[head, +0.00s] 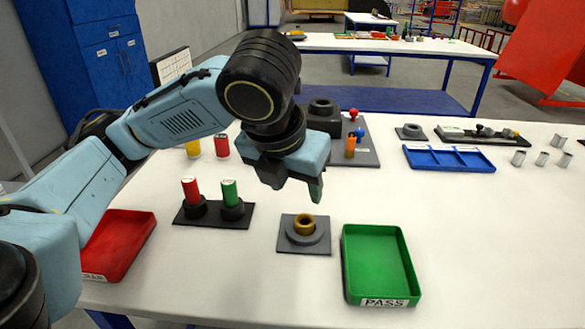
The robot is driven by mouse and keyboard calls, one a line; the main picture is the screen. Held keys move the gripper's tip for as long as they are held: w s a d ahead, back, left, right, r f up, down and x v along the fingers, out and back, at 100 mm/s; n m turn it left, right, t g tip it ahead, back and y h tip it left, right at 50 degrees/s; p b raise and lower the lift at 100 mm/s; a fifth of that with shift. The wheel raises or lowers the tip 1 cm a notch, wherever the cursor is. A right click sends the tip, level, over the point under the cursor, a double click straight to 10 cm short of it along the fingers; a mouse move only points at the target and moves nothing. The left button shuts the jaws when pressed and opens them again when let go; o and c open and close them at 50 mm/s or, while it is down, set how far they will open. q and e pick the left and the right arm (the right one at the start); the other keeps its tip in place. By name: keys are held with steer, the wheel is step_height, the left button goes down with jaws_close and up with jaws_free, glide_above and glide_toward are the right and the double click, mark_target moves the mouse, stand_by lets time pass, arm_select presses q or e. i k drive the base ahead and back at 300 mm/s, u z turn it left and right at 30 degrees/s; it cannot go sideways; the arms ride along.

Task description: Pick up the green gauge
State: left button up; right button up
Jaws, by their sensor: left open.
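The green gauge (230,193) is a green cylinder with a pale top. It stands upright in a dark ring holder on a black base (211,220). A red gauge (190,190) stands upright in the holder just left of it. My left gripper (295,184) is above the table, to the right of the green gauge and apart from it. It is open, and nothing shows between its fingers. One finger is partly hidden by the gripper body. My right gripper is not in view.
A grey block with a brass ring (304,225) lies below my left gripper. A green PASS tray (351,268) is right of it, and a red tray (118,243) is at left. Behind stand an orange part (350,147), a blue tray (448,158) and several metal cylinders (541,158).

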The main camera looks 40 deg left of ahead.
mark_target(229, 188)
steer(key=k, duration=1.5)
